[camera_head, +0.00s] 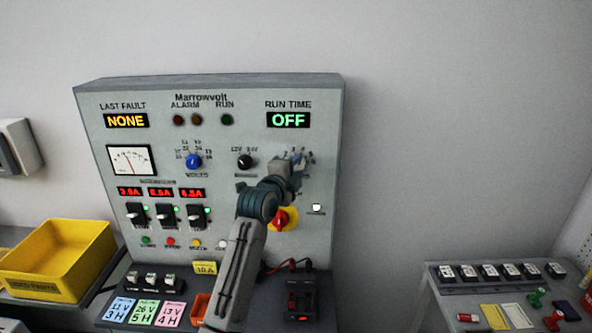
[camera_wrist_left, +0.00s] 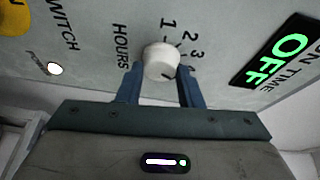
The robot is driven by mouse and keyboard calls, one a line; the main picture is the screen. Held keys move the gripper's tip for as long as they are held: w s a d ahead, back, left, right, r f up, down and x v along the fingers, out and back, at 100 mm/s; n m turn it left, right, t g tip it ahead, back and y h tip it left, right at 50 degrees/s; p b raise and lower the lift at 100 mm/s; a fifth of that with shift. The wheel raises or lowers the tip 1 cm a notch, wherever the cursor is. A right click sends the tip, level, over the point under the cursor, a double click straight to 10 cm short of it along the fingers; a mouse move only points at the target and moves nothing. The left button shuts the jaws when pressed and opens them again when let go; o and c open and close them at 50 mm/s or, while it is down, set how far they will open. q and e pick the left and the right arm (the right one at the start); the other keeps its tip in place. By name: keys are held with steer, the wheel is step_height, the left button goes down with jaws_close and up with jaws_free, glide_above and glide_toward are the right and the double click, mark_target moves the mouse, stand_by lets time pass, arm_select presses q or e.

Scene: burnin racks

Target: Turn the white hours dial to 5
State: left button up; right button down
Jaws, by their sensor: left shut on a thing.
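The white hours dial (camera_wrist_left: 161,62) shows in the left wrist view, on the grey panel beside the word HOURS, with numerals 1, 2, 3 and others around it. A small dark mark shows on its lower right; I cannot tell which numeral it points to. My left gripper (camera_wrist_left: 158,75) is shut on the dial, one blue finger on each side. In the head view my left gripper (camera_head: 298,168) is at the panel's right side and hides the dial. The run time display (camera_head: 288,120) reads OFF. My right gripper is not in view.
A red knob on a yellow plate (camera_head: 281,219) sits just below my left gripper. A blue knob (camera_head: 194,161) and a black knob (camera_head: 245,161) are to its left. A yellow bin (camera_head: 60,262) stands at left, a side table with several parts (camera_head: 440,300) at right.

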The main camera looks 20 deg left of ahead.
arm_select(q)
steer(key=shift+r+m+g+y+p, duration=0.25)
steer(key=shift+m+g+p, duration=0.15)
steer(key=shift+m, duration=0.55)
steer(key=shift+r+m+g+y+p, duration=0.15)
steer(key=shift+m+g+y+p, duration=0.25)
steer(key=shift+m, duration=0.55)
steer(key=shift+r, duration=0.1)
